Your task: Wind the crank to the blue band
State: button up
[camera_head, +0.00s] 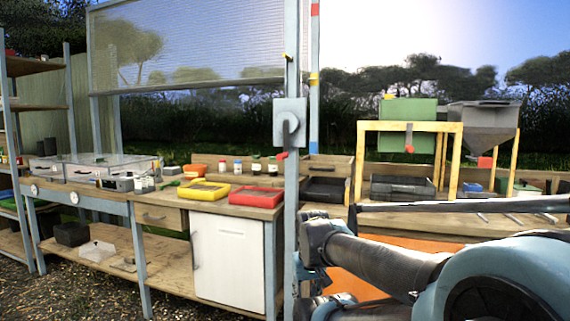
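The crank (290,122) is a grey box with a round hub on a blue-grey post. Its arm hangs down to a red knob (282,156). A mesh screen (190,45) hangs to the left of the post, partly lowered. The pole just right of the post carries a red band (315,10) at the top, a yellow band (314,78) in the middle and the blue band (313,147) low down. The screen's lower edge is roughly level with the yellow band. My folded arm fills the lower right; I cannot make out gripper fingers.
A workbench at left holds a yellow tray (203,191), a red tray (256,197), several small jars and a clear case (105,170). A white cabinet (228,258) stands below. At right are a wooden frame with a green panel (408,125) and a grey hopper (484,117).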

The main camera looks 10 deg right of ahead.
aim_at(287, 122)
jog(key=i, duration=0.95)
jog(key=u, duration=0.2)
jog(key=k, duration=1.6)
jog(key=u, duration=0.85)
jog(key=i, duration=1)
jog(key=z, duration=0.05)
